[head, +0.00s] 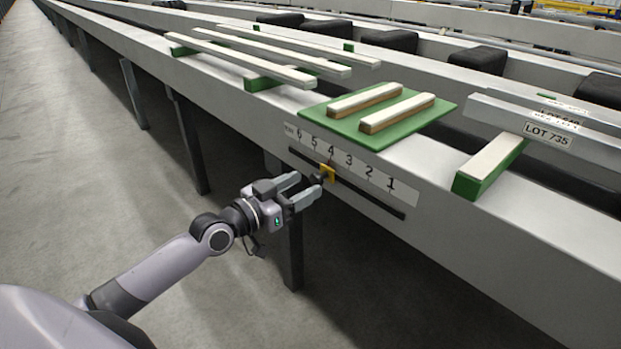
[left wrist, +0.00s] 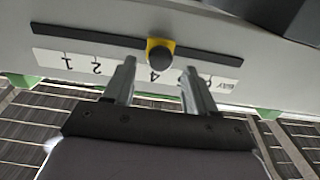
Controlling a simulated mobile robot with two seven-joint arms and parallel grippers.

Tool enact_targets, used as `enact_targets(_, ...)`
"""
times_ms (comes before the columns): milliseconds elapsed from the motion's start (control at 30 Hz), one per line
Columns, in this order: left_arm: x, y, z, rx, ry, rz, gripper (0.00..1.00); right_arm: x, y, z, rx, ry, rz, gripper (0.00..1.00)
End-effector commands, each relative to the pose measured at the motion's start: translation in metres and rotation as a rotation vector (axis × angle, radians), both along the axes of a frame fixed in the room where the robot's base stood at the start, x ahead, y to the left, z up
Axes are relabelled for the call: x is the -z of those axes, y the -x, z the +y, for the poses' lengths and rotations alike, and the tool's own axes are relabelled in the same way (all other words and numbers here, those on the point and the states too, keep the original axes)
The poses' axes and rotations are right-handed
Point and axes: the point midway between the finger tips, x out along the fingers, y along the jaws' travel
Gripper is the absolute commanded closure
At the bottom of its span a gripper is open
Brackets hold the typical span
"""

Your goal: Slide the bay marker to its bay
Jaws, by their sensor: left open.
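The bay marker (head: 328,173) is a yellow slider with a dark knob on a black rail (head: 370,196) along the table's front face. It stands below the 4 on the white numbered scale (head: 350,162), which reads 6 to 1 from left to right. My left gripper (head: 309,190) is open just in front of the marker, its fingers pointing at it. In the left wrist view the marker (left wrist: 159,52) lies beyond the fingertips, roughly between them in the picture, and I see no contact. My right gripper is not in view.
A green board (head: 385,124) with two pale-topped bars lies on the table above the scale. Long pale bars (head: 250,60) rest on green blocks at the back left. A beam labelled LOT 735 (head: 547,134) is at the right. The floor (head: 80,200) at left is clear.

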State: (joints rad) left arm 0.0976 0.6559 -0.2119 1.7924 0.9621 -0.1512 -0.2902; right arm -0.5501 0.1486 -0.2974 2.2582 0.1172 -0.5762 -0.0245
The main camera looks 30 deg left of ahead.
Motion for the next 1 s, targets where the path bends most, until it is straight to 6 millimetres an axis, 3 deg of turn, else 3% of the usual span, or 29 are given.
enact_targets(300,0.000,0.022,0.008,0.000,-0.001,0.000,0.44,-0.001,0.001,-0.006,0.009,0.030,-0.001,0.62)
enact_targets(833,0.000,0.023,0.009,0.000,0.000,0.000,0.44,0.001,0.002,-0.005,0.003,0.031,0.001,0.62)
enact_targets(1000,0.016,0.034,-0.008,0.021,-0.002,0.034,0.44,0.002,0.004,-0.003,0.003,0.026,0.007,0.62)
